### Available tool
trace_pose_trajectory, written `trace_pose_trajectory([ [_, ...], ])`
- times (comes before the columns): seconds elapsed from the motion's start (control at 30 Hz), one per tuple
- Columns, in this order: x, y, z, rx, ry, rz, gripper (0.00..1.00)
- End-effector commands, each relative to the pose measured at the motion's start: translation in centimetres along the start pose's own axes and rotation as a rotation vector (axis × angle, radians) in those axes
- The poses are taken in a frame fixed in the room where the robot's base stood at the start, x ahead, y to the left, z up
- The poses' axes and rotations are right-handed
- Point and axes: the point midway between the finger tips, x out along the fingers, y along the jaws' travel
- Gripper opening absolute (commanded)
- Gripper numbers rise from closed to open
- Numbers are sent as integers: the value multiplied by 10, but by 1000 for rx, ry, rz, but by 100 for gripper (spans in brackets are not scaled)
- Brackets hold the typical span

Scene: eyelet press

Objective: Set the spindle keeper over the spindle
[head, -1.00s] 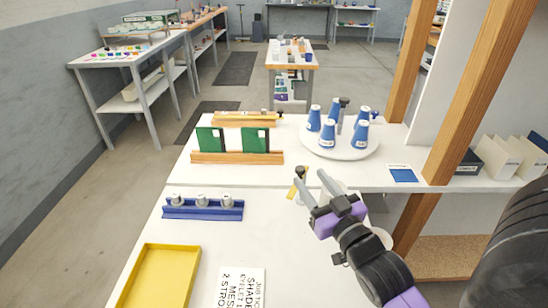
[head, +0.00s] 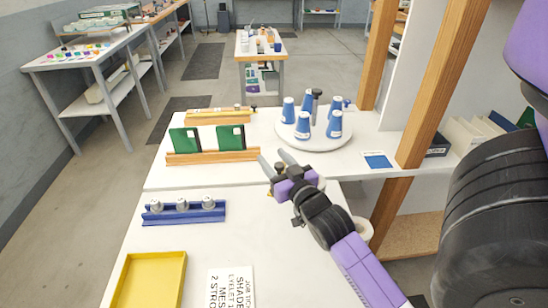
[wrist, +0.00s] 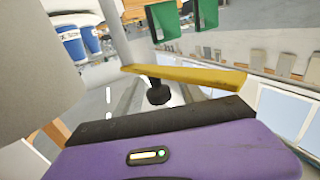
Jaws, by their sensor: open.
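A yellow bar (wrist: 195,75) with a black knob (wrist: 157,94) shows in the wrist view just ahead of my gripper; it may be the spindle keeper, but I cannot tell. In the head view my gripper (head: 273,159) is open above the white bench, near its inner step, and its fingers mostly hide that piece. A grey upright post with a dark top (head: 317,96) stands among several blue cups (head: 303,125) on a round white plate (head: 316,146); it may be the spindle. The post is apart from my gripper, to its upper right.
Green panels (head: 231,138) stand in a wooden rail left of my gripper. A blue rack (head: 160,218) with grey knobs, a yellow tray (head: 150,256) and a printed sheet (head: 230,287) lie nearer. A wooden post (head: 447,85) rises on the right. The bench middle is clear.

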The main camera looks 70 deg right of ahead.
Motion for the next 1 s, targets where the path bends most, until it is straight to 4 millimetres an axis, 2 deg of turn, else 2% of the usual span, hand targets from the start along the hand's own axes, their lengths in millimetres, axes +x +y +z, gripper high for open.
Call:
trace_pose_trajectory([
  [0.27,1,0,0,0,-1,0,44],
  [0.4,1,0,0,-1,-1,0,17],
  [0.5,1,0,0,-1,-1,0,0],
  [1.0,1,0,0,-1,-1,0,0],
])
